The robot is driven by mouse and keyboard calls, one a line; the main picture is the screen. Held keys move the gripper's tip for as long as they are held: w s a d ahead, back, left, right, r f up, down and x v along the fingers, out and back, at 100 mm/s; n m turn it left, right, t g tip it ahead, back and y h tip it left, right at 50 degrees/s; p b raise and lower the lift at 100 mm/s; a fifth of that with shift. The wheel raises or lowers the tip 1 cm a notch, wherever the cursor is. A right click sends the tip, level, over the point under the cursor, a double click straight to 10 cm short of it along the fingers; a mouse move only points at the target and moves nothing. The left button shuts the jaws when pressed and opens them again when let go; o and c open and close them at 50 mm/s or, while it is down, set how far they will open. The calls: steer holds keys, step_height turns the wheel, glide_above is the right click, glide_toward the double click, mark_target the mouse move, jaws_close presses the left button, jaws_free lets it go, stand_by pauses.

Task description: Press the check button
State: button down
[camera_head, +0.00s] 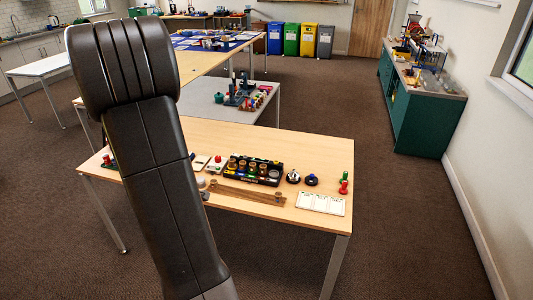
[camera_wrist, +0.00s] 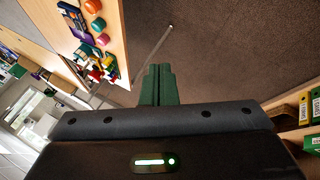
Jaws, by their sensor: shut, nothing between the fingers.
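No button is clearly marked as the check button in either view. A small red-topped piece on a pale base (camera_head: 217,161) stands on the near wooden table in the head view, left of a black tray, and may be a button; it is too small to tell. Two dark round knob-like pieces, one with a silver top (camera_head: 293,177) and one with a blue top (camera_head: 312,180), stand right of the tray. My gripper (camera_wrist: 160,68) shows in the wrist view with its dark green fingers together, empty, over brown floor beside a table edge. My arm hides part of the near table.
The near table (camera_head: 325,155) bears the black tray (camera_head: 254,180), a wooden rail (camera_head: 245,192), a white card (camera_head: 320,204) and red and green pegs (camera_head: 344,183). Its right back part is clear. Coloured bins (camera_head: 292,39) stand at the back, a green cabinet (camera_head: 420,118) at right.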

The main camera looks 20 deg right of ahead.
steer(key=s+a+f+n+g+y, duration=0.1)
steer(key=a+f+n+g+y, duration=0.1)
steer(key=a, duration=0.8)
steer(key=s+a+f+n+g+y+p, duration=0.1)
steer(key=a+f+n+y, duration=0.3)
steer(key=a, duration=0.6)
steer(key=shift+f+n+g, duration=0.5)
steer(key=shift+f+n, duration=0.2)
steer(key=shift+n, duration=0.5)
steer(key=shift+w+a, duration=0.1)
